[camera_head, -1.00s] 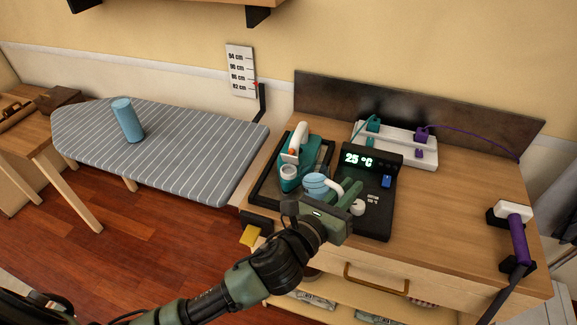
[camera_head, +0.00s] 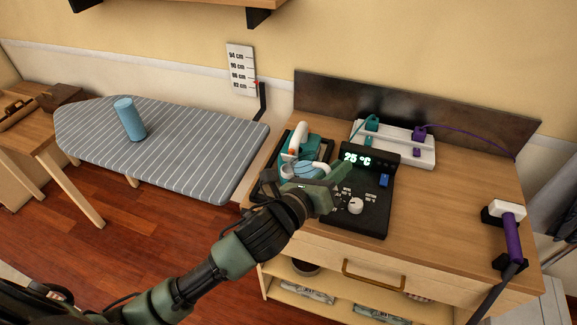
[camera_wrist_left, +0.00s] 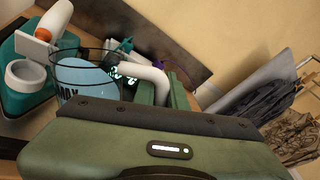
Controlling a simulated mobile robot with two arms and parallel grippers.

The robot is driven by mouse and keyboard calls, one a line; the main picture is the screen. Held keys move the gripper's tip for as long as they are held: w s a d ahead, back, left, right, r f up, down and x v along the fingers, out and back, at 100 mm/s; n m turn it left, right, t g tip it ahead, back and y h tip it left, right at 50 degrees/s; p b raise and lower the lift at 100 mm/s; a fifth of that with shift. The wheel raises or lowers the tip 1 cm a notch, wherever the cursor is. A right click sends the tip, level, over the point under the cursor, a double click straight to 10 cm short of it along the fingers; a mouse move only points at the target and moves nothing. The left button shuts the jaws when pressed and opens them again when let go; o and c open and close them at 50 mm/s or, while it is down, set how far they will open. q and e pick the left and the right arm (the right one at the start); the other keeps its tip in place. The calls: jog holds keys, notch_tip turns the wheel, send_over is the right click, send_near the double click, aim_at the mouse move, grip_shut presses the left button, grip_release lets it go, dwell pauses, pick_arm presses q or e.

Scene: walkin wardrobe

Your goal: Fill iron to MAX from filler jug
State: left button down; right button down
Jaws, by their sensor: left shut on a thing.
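The teal iron (camera_head: 297,138) with a white handle stands at the left of the dark station on the cabinet top. In the left wrist view the iron (camera_wrist_left: 25,98) shows a round white opening ring on its near side. My left gripper (camera_head: 340,180) is shut on the white handle of the filler jug (camera_wrist_left: 88,80), a clear cup with pale blue water. The jug is close beside the iron, on its right; I cannot tell whether they touch. My right gripper is not in view.
The station (camera_head: 368,212) has a 25 °C display, a knob and buttons. A white power strip (camera_head: 410,146) with teal and purple plugs lies behind. A purple tool (camera_head: 513,235) sits at the right edge. A striped ironing board (camera_head: 190,145) holds a blue cylinder (camera_head: 129,119).

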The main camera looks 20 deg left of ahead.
pick_arm(q)
jog(key=shift+w+a+r+n+p, duration=0.2)
jog(key=shift+r+p, duration=0.1)
jog(key=shift+r, duration=0.2)
jog(key=shift+w+a+r+n+p, duration=0.1)
jog(key=shift+a+r+n+p, duration=0.15)
jog(key=shift+r, duration=0.2)
dwell(0.3)
jog(key=shift+w+a+r+n+g+h+p, duration=0.1)
jog(key=shift+w+a+r+n+g+p, duration=0.15)
jog(key=shift+r+n, duration=0.25)
jog(key=shift+w+a+r+n+g+h+p, duration=0.1)
jog(key=shift+a+r+n+p, duration=0.25)
jog(key=shift+r+n, duration=0.15)
jog(key=shift+w+a+r+n+g+h+p, duration=0.1)
jog(key=shift+w+a+r+n+g+p, duration=0.15)
jog(key=shift+r+n, duration=0.25)
dwell(3.4)
jog(key=shift+w+a+n, duration=0.15)
jog(key=shift+a+n, duration=0.1)
jog(key=shift+n, duration=0.1)
dwell(1.5)
